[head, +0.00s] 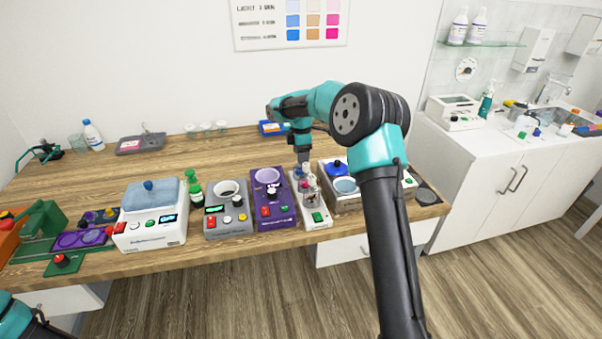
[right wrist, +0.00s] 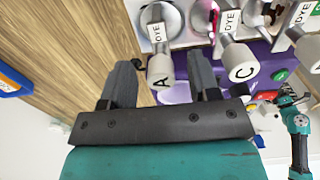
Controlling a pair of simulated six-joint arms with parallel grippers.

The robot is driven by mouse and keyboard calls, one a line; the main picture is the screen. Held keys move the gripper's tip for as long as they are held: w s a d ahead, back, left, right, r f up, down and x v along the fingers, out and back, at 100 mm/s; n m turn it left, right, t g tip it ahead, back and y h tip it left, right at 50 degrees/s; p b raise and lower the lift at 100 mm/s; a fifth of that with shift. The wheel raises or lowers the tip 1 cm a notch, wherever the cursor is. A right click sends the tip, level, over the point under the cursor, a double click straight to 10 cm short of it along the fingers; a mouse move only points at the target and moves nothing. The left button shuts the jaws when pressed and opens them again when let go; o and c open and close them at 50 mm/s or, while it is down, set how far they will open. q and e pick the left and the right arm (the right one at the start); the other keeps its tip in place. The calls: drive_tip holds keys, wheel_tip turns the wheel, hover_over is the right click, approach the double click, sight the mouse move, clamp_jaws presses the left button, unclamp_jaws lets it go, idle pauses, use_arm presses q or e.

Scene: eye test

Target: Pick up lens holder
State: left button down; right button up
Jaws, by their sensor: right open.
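A pale cylinder marked A (right wrist: 160,72), which looks like a lens holder's handle, stands between the fingers of my right gripper (right wrist: 162,70) in the right wrist view. The gripper is open, and I cannot tell whether a finger touches the cylinder. A similar cylinder marked C (right wrist: 240,70) is just right of the fingers. In the head view my right gripper (head: 302,166) is low over the white unit with small glass jars (head: 311,200). The holder is too small to make out there. My left arm enters at the lower left; its small gripper end (right wrist: 290,98) shows in the right wrist view.
Labelled dye jars crowd close beyond the fingers. The purple unit (head: 271,210) is left of the jars, and a steel unit with a blue lid (head: 338,167) is right. A green bottle (head: 195,191) stands farther left. The wooden table (head: 130,170) is mostly clear behind.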

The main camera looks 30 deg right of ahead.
drive_tip(key=shift+f, duration=1.5)
drive_tip(key=shift+c, duration=0.2)
clamp_jaws()
